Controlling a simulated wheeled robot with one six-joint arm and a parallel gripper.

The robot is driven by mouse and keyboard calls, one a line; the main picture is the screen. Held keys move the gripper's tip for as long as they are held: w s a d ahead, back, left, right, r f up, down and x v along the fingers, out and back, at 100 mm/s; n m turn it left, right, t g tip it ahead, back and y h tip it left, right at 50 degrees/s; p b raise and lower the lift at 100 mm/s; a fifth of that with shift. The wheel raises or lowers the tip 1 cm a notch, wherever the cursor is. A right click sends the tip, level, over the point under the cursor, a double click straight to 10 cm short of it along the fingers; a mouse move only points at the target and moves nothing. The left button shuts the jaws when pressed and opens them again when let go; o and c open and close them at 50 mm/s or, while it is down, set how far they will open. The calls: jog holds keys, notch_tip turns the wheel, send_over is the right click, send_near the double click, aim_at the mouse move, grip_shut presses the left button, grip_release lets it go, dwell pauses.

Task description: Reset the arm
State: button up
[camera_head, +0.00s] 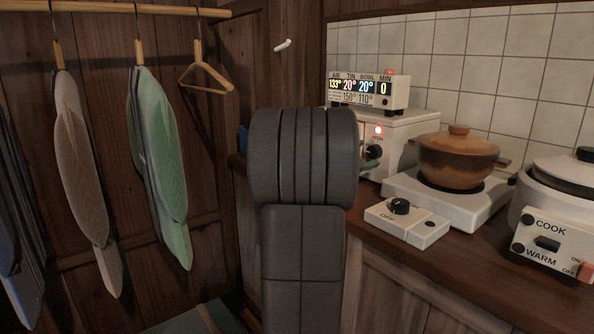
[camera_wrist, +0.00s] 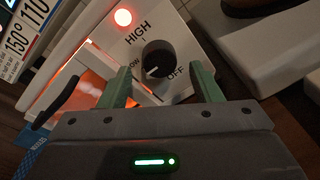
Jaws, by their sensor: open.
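My gripper (camera_wrist: 161,70) shows in the wrist view with its two green fingers apart, one on each side of a black knob (camera_wrist: 158,58). Nothing is held between them, and I cannot tell whether either finger touches the knob. The knob is on a white panel (camera_wrist: 185,30) marked HIGH, LOW and OFF, below a lit red lamp (camera_wrist: 123,17). In the head view my grey arm stands in the middle and hides most of my gripper. A green finger part shows by the white oven (camera_head: 400,130), whose knob (camera_head: 374,151) and red lamp are visible.
A display box (camera_head: 368,92) sits on the oven. Right of it on the wooden counter are a hot plate (camera_head: 430,196) with a brown pot (camera_head: 456,160) and a rice cooker (camera_head: 555,225). Clothes (camera_head: 160,150) and an empty hanger (camera_head: 205,78) hang from a rail at left.

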jog(key=p+v, duration=0.2)
jog(key=v, duration=1)
jog(key=b+x, duration=0.1)
jog(key=x, duration=0.6)
jog(key=b+x, duration=0.1)
jog(key=x, duration=0.6)
jog(key=shift+r, duration=0.25)
jog(key=shift+a+r+n+p, duration=0.1)
jog(key=shift+n+p, duration=0.6)
jog(key=shift+p, duration=0.35)
jog(key=n+p, duration=0.3)
jog(key=p, duration=0.2)
jog(key=shift+n+g+h, duration=0.3)
jog(key=shift+h, duration=0.1)
jog(key=n+p, duration=0.3)
jog(key=p, duration=0.1)
jog(key=n+h+p, duration=0.1)
jog(key=n+p, duration=0.4)
jog(key=shift+s, duration=0.1)
jog(key=shift+f+n+h+p, duration=0.2)
jog(key=shift+n+p, duration=0.3)
jog(key=shift+n, duration=0.4)
jog(key=shift+f+n+h+p, duration=0.1)
jog(key=shift+f+n+p, duration=0.1)
jog(key=shift+n+p, duration=0.5)
